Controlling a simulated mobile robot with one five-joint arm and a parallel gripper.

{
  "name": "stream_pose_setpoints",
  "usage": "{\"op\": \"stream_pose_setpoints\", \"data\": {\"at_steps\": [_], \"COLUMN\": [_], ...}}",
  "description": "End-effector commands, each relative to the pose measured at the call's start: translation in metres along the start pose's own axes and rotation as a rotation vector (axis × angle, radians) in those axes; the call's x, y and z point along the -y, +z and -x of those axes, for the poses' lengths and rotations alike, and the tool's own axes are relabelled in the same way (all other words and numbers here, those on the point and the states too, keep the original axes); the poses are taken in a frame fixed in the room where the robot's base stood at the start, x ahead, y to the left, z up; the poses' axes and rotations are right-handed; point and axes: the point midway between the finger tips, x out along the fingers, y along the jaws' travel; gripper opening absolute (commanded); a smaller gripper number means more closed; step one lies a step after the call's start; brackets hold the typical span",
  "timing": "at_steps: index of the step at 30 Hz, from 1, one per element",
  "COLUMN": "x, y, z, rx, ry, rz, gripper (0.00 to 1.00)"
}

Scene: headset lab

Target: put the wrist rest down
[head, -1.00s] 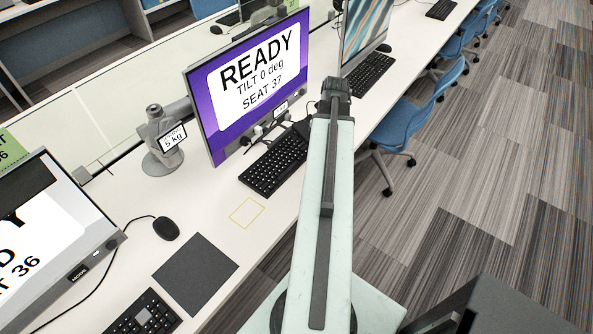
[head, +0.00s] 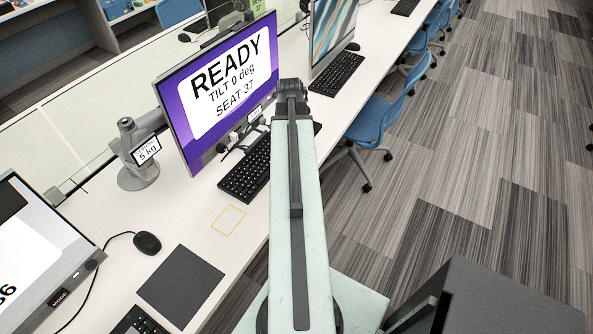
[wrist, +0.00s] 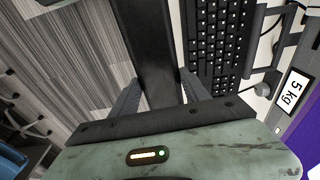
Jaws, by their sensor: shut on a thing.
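The wrist rest (wrist: 152,40) is a long dark bar in the wrist view, running from between my fingers to the top edge. My gripper (wrist: 158,90) is shut on it, with one finger along each side. The rest is beside the black keyboard (wrist: 208,40), over or near the desk's front edge; I cannot tell whether it touches the desk. In the head view my arm hides most of the gripper and the rest. That keyboard (head: 245,172) lies left of my arm, before the purple READY monitor (head: 222,90).
A yellow outlined rectangle (head: 228,220) marks bare desk. A dark mat (head: 181,286) and a mouse (head: 147,243) lie nearer. A blue chair (head: 372,120) stands on the right, over open carpet.

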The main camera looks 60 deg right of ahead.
Motion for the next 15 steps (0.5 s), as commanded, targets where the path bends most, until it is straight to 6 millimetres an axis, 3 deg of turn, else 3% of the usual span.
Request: {"op": "stream_pose_setpoints", "data": {"at_steps": [6, 15], "x": [0.0, -0.001], "y": [0.001, 0.007], "z": [-0.007, -0.065], "rx": [-0.002, -0.001], "ry": [0.002, 0.002], "rz": [-0.03, -0.029], "gripper": [0.0, 0.0]}}
